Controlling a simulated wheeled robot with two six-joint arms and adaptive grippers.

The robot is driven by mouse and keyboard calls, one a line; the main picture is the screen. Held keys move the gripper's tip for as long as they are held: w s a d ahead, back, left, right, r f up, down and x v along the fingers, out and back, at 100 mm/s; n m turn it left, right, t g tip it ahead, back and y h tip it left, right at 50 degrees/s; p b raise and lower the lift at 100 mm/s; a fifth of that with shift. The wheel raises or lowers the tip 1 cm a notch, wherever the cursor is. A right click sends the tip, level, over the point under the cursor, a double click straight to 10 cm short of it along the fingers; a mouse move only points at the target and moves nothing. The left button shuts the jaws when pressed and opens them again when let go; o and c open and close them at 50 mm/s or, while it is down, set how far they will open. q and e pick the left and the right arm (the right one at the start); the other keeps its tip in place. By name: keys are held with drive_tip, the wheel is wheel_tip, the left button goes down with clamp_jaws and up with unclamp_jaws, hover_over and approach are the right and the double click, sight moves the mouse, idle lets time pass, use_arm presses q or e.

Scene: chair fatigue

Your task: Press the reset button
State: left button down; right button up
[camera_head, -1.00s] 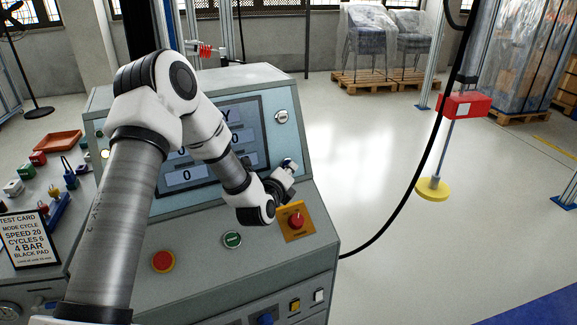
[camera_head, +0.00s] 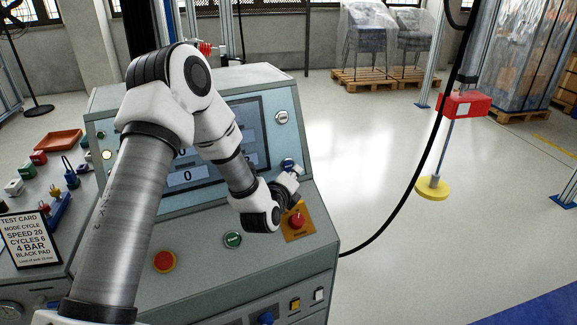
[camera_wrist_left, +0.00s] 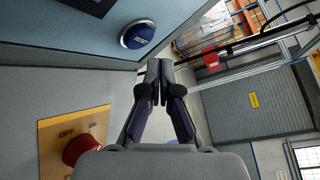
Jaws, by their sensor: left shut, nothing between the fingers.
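The reset button is a round blue button (camera_head: 288,165) with a pale rim at the lower right of the console's sloped screen panel. It also shows in the left wrist view (camera_wrist_left: 137,34), up and left of my fingertips, with white lettering. My left gripper (camera_head: 290,180) is over the right end of the console, just below the button in the head view. In the wrist view the left gripper (camera_wrist_left: 153,70) has its fingers together, with nothing between them. A gap shows between the fingertips and the button in that view. My right gripper is out of view.
A red knob (camera_head: 297,220) on a yellow plate sits close below the gripper. A green button (camera_head: 233,240) and a red button (camera_head: 163,261) are on the lower panel. My left arm hides part of the screen (camera_head: 187,176). A black cable (camera_head: 410,215) hangs at the right.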

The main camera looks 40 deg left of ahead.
use_arm(q)
drive_tip(key=d, duration=0.1)
drive_tip(key=s+d, duration=0.1)
drive_tip(key=d+r, duration=0.1)
drive_tip(key=shift+s+d, duration=0.2)
drive_tip(key=shift+s, duration=0.2)
idle(0.6)
